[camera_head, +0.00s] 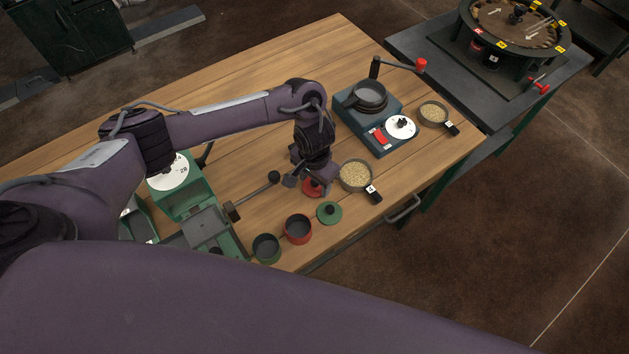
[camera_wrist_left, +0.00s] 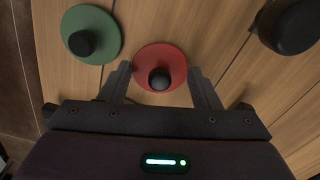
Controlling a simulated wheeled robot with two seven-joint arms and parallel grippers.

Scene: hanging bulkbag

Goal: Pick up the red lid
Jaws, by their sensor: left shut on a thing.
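The red lid (camera_head: 315,189) with its black knob is at the front of the wooden table, partly hidden by my left gripper (camera_head: 304,182) in the head view. In the left wrist view the red lid (camera_wrist_left: 158,54) lies between the two fingers of my left gripper (camera_wrist_left: 160,75), which is shut on it at its sides. I cannot tell whether the lid is clear of the table top. The green lid (camera_head: 329,212) lies beside it and also shows in the wrist view (camera_wrist_left: 98,22). My right gripper is not in view.
An open red pot (camera_head: 298,229) and a green pot (camera_head: 266,248) stand near the table's front edge. A grain-filled pan (camera_head: 355,175) is close right of the gripper. A blue-grey device (camera_head: 378,140) stands behind; a green machine (camera_head: 190,198) stands left.

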